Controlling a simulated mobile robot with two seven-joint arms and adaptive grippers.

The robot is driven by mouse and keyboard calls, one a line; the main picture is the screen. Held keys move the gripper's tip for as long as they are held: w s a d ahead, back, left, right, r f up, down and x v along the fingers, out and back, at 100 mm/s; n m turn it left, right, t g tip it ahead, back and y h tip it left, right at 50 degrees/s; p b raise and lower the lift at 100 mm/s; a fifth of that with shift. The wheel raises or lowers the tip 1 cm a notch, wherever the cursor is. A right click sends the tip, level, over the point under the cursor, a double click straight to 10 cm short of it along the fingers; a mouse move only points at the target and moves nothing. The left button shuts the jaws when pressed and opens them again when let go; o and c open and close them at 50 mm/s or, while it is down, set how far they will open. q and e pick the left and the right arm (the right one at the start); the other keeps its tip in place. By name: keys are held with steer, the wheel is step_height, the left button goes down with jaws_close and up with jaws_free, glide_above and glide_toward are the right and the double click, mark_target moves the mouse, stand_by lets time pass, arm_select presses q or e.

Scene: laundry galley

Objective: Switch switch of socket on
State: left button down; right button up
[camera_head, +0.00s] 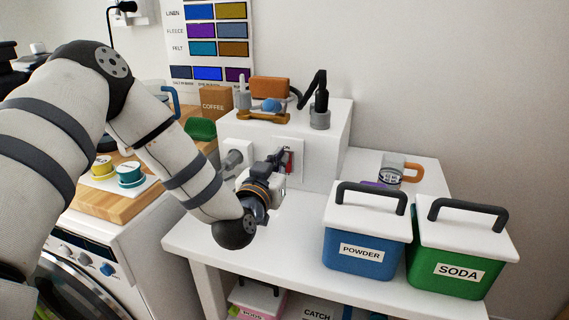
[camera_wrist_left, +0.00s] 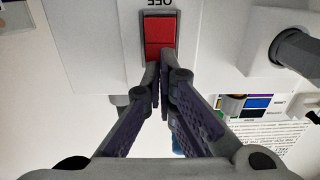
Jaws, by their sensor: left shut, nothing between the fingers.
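The socket's red rocker switch (camera_wrist_left: 160,34) sits in a dark frame on a white plate, in the upper middle of the left wrist view. Upside-down lettering reading OFF shows at its edge. In the head view the red switch (camera_head: 289,160) is on the front of the white box, partly hidden by my gripper. My left gripper (camera_head: 279,158) is shut and empty, its fingertips at the switch. In the left wrist view the fingertips (camera_wrist_left: 162,66) meet at the switch's lower edge; I cannot tell whether they touch it. My right gripper is not in view.
The white box (camera_head: 325,150) carries tools on top. A blue POWDER bin (camera_head: 365,255) and a green SODA bin (camera_head: 455,262) stand at the right of the white table. A mug (camera_head: 392,172) stands behind them.

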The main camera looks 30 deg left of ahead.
arm_select(q)
steer(key=shift+w, duration=0.25)
steer(key=p+v, duration=0.1)
steer(key=v, duration=1.5)
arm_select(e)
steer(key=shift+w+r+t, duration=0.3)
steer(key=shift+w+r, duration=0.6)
arm_select(q)
steer(key=shift+r, duration=0.1)
